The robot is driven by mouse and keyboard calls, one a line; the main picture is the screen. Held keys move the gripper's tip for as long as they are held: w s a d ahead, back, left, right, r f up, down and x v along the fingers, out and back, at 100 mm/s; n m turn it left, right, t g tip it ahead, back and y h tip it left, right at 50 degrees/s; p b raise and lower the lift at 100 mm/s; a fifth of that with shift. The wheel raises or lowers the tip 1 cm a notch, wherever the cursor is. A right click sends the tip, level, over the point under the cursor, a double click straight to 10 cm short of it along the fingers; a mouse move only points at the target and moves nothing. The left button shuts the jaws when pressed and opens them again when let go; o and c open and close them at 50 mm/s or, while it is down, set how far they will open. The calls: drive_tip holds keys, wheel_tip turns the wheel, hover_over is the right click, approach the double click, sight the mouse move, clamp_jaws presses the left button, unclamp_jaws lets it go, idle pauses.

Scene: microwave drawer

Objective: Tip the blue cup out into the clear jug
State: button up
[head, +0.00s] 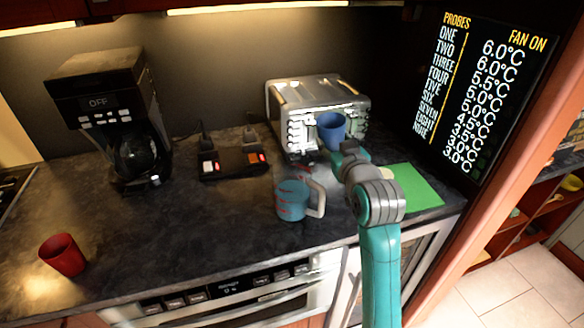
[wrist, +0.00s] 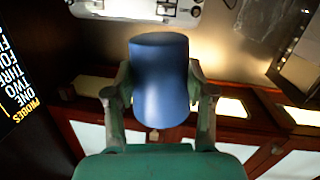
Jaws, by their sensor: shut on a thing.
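The blue cup (head: 331,131) is held in the air in front of the toaster, roughly upright with its opening up in the head view. My gripper (head: 340,150) is shut on it. In the wrist view the blue cup (wrist: 160,85) sits between the two fingers of my gripper (wrist: 159,92), one on each side. The inside of the cup is not clear to see. The clear jug (head: 291,201) stands upright on the counter, left of and nearer than the cup, with red markings, a bluish tint and a pale handle (head: 316,199) on its right. The cup is apart from the jug.
A silver toaster (head: 318,92) stands behind the cup. A coffee maker (head: 100,80), a black switch box (head: 234,163) and a red cup (head: 62,255) are to the left. A green board (head: 413,190) lies right of my arm.

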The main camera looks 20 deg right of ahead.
sight(338, 130)
drive_tip(key=shift+r, duration=2)
